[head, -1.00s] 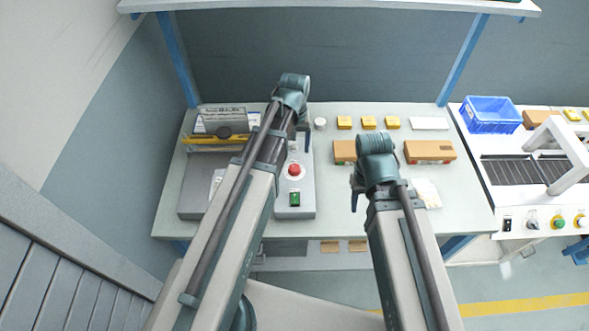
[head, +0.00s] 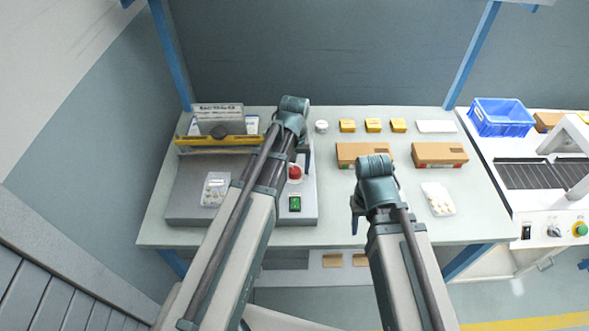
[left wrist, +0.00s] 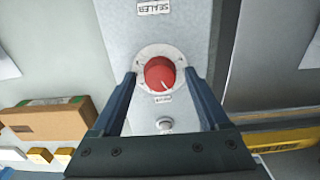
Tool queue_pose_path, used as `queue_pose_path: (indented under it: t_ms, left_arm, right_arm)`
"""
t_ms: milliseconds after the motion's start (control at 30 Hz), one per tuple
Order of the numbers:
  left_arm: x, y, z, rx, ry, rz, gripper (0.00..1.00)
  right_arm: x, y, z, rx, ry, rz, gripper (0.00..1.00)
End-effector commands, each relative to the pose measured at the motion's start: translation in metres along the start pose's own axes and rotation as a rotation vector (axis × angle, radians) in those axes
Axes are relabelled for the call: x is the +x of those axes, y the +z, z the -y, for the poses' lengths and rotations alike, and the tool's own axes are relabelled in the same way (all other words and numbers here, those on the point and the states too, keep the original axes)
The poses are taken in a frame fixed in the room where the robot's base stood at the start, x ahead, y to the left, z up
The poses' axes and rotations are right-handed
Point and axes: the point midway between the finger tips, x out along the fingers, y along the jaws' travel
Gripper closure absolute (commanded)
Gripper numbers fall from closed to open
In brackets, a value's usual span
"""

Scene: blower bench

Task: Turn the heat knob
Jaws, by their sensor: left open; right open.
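The red heat knob (left wrist: 160,73) has a white pointer line and a round pale plate with scale marks. It sits on the grey sealer's panel; in the head view the knob (head: 295,173) is partly hidden by my left arm. My left gripper (left wrist: 160,76) is open, with one finger on each side of the knob. I cannot tell whether either finger touches it. In the head view my left gripper (head: 304,160) points down over the panel, mostly hidden by its own arm. My right gripper (head: 356,218) is open and empty over the bench's front part.
A green switch (head: 295,203) lies in front of the knob. A blister pack (head: 214,189) lies on the sealer, left of my arm. Cardboard boxes (head: 440,154), yellow boxes (head: 372,125) and a white pack (head: 438,198) stand on the bench to the right. A blue bin (head: 500,116) stands farther right.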

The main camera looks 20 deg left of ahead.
Motion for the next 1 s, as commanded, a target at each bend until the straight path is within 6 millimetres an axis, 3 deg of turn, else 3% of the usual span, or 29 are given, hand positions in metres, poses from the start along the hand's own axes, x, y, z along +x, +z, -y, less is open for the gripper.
queue_pose_path:
  t_ms: [67,500,767,1000]
  left_arm:
    - [-0.0004,0.0,0.0,0.0,0.0,0.0,0.24]
    - [-0.0003,0.0,0.0,0.0,0.0,0.0,1.0]
    - [-0.0003,0.0,0.0,0.023,0.0,0.0,1.0]
    - [-0.0002,0.0,0.0,0.153,0.0,0.0,1.0]
  right_arm:
    - [-0.0004,0.0,0.0,0.0,0.0,0.0,0.5]
    - [-0.0003,0.0,0.0,0.0,0.0,0.0,0.5]
    - [-0.0003,0.0,0.0,0.0,0.0,0.0,0.5]
    - [-0.0002,0.0,0.0,0.0,0.0,0.0,0.5]
